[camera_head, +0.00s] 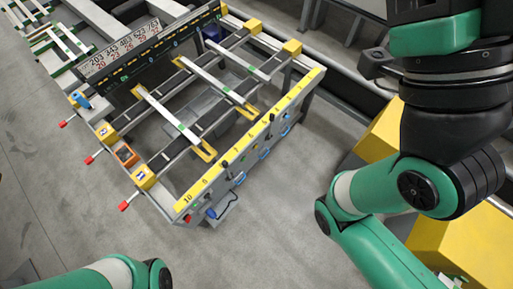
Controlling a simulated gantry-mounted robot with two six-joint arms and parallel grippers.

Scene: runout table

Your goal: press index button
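The runout table (262,135) stands at upper left, a metal frame with rails, cross bars and a yellow front rail. On its left side sit a yellow box with a dark mark (105,131), an orange box with a dark face (126,155) and another yellow box with a dark mark (143,177). Their markings are too small to read, so I cannot tell which one, if any, is the index button. My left arm shows only at the bottom left and my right arm fills the right side. Neither gripper's fingertips can be seen.
Several red-tipped handles (124,206) stick out from the table's left side. A numbered sign board (120,48) stands at the back. A yellow block (465,240) lies behind my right arm. The grey floor (60,180) left of the table is clear.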

